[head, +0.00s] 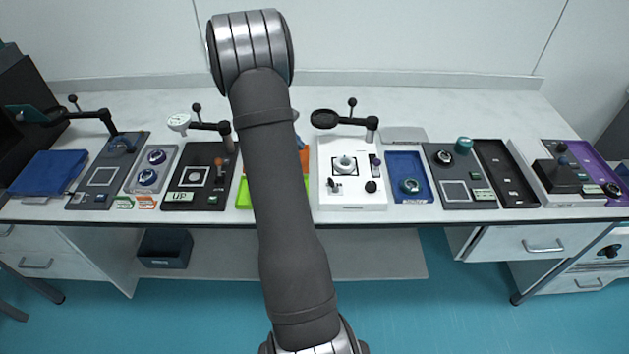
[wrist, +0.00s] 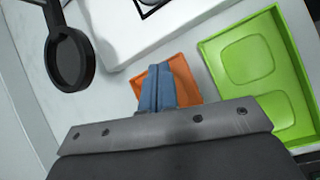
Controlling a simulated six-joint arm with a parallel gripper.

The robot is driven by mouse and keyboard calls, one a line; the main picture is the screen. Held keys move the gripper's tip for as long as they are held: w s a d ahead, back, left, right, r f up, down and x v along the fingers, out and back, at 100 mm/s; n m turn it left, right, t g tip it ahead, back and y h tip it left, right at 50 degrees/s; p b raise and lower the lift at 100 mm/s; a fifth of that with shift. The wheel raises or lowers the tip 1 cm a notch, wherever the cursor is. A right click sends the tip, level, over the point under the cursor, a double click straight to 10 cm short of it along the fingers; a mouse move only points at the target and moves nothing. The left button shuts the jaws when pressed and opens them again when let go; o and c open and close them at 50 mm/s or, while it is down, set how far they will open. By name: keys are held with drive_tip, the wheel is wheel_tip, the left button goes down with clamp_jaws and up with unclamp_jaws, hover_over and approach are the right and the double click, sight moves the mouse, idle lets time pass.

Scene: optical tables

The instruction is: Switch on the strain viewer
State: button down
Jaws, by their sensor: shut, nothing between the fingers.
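No readable label names the strain viewer, so I cannot tell which device it is. Candidates with swing arms in the head view are a black unit (head: 211,195) with a green "UP" sign, a white unit (head: 349,199) with a central stage and black knob, and a dark grey unit (head: 92,198) with a pale square. My gripper (wrist: 157,88) is shut and empty in the wrist view, its fingertips in front of an orange tray (wrist: 184,75); the height is unclear. In the head view my arm hides it. A black ring (wrist: 70,60) and part of a white unit (wrist: 165,22) show nearby.
A green tray (wrist: 213,50) lies right of the orange one in the wrist view. Other panels include a silver unit with two knobs (head: 137,185), a blue tray (head: 395,162), a grey panel (head: 435,165) and a black tray (head: 505,175). Raised swing arms (head: 352,120) stand behind the panels.

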drive_tip(key=s+a+f+h, duration=0.1)
drive_tip(key=s, duration=0.1)
drive_tip(key=s+a+n+h, duration=0.1)
drive_tip(key=s+a+f+g+h, duration=0.1)
drive_tip(key=s+a, duration=0.1)
drive_tip(key=shift+s+f, duration=0.3)
drive_tip(key=s+a+h, duration=0.1)
drive_tip(key=s, duration=0.1)
drive_tip(key=s+a+n+h, duration=0.1)
drive_tip(key=s+h, duration=0.1)
drive_tip(key=s+a+n+h, duration=0.1)
drive_tip(key=s, duration=0.1)
drive_tip(key=shift+s+a+f+h, duration=0.1)
drive_tip(key=shift+a+f+h, duration=0.05)
drive_tip(key=shift+a+h, duration=0.15)
drive_tip(key=shift+s+a, duration=0.25)
drive_tip(key=shift+s, duration=0.1)
drive_tip(key=shift+d, duration=0.1)
approach(331, 182)
drive_tip(key=f, duration=0.2)
drive_tip(key=d+f, duration=0.2)
drive_tip(key=f, duration=0.1)
drive_tip(key=shift+w+f, duration=0.3)
drive_tip(key=shift+w, duration=0.1)
drive_tip(key=shift+d+r, duration=0.7)
drive_tip(key=shift+d, duration=0.35)
drive_tip(key=shift+d+r, duration=0.3)
drive_tip(key=shift+d, duration=0.3)
